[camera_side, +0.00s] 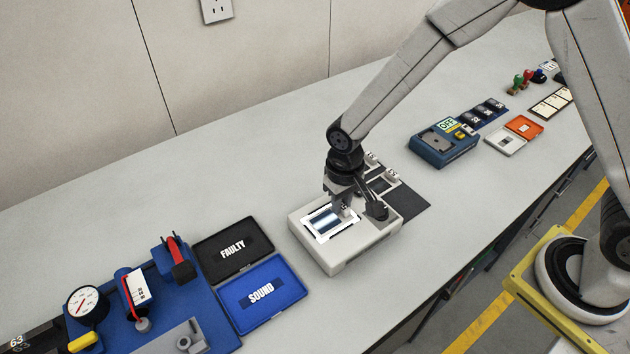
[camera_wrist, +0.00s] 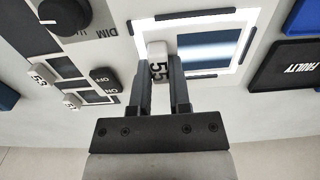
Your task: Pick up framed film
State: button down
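The framed film (camera_side: 326,221) is a dark blue-grey rectangle in a pale frame. It lies on the lit panel of a light box (camera_side: 345,262), and its dark film area shows in the wrist view (camera_wrist: 208,50). A white tab marked 55 (camera_wrist: 157,64) stands at the film's edge. My gripper (camera_wrist: 160,75) is down at the light box with one finger on each side of this tab. The fingers are very close to the tab; whether they press on it I cannot tell. The gripper hides part of the film's edge in the side view.
A black FAULTY tray (camera_side: 232,249) and a blue SOUND tray (camera_side: 262,292) lie left of the light box. A DIM knob (camera_wrist: 62,14) is beside the panel. A dark rack with more tabs (camera_side: 408,200) is behind. A blue gauge fixture (camera_side: 150,300) stands far left.

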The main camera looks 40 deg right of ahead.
jog(key=shift+r, duration=0.1)
dwell(0.3)
jog(key=shift+r, duration=0.7)
jog(key=s+d+r, duration=0.3)
jog(key=s+r, duration=0.8)
jog(key=s, duration=0.2)
jog(key=shift+s+d+r, duration=0.2)
jog(key=shift+s+d, duration=0.05)
jog(key=shift+d, duration=0.15)
